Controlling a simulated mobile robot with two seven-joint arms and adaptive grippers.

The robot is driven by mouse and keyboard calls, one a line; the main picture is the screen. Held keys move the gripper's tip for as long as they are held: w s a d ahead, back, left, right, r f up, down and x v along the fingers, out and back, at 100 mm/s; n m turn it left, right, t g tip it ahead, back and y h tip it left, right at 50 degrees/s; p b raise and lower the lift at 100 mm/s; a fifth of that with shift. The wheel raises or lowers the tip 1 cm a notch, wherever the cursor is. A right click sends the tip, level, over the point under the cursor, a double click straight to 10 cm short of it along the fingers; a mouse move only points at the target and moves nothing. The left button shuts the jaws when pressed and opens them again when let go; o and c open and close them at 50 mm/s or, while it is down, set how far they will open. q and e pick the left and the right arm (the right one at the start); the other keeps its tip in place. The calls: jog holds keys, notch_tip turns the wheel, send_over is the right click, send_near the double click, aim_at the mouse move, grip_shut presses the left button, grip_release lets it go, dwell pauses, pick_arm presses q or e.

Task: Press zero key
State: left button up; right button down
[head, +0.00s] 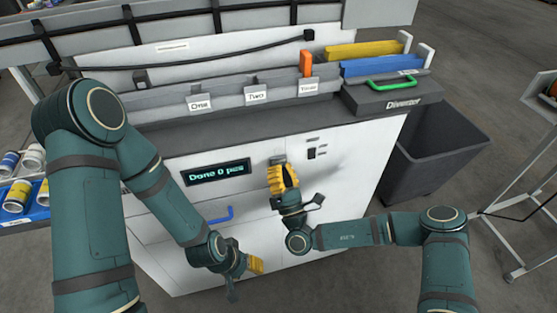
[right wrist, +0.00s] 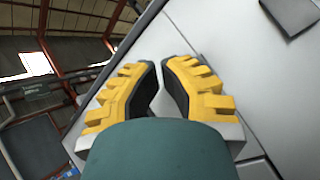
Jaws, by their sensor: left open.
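The grey cabinet front (head: 240,210) carries a dark display (head: 216,172) reading "Done 0 pcs". I cannot make out a zero key by its label. A small grey fitting (head: 278,159) shows at the yellow fingertips of my right gripper (head: 284,177), which partly cover that spot; contact cannot be told. In the right wrist view, its fingers (right wrist: 162,78) show a narrow gap with nothing between them, close to the pale panel (right wrist: 245,70). My left gripper (head: 248,266) is open and empty, low in front of the cabinet.
A small black switch (head: 311,153) with tiny labels is right of my right gripper. A blue handle (head: 219,216) sits below the display. A dark bin (head: 440,145) stands at the right, beside the Diverter box (head: 390,98) with its green handle (head: 390,84).

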jog(key=s+p, duration=0.1)
jog(key=s+d, duration=0.1)
jog(key=s, duration=0.1)
jog(key=s+p, duration=0.1)
jog(key=shift+s+d+p, duration=0.3)
jog(key=shift+s, duration=0.1)
dwell(0.6)
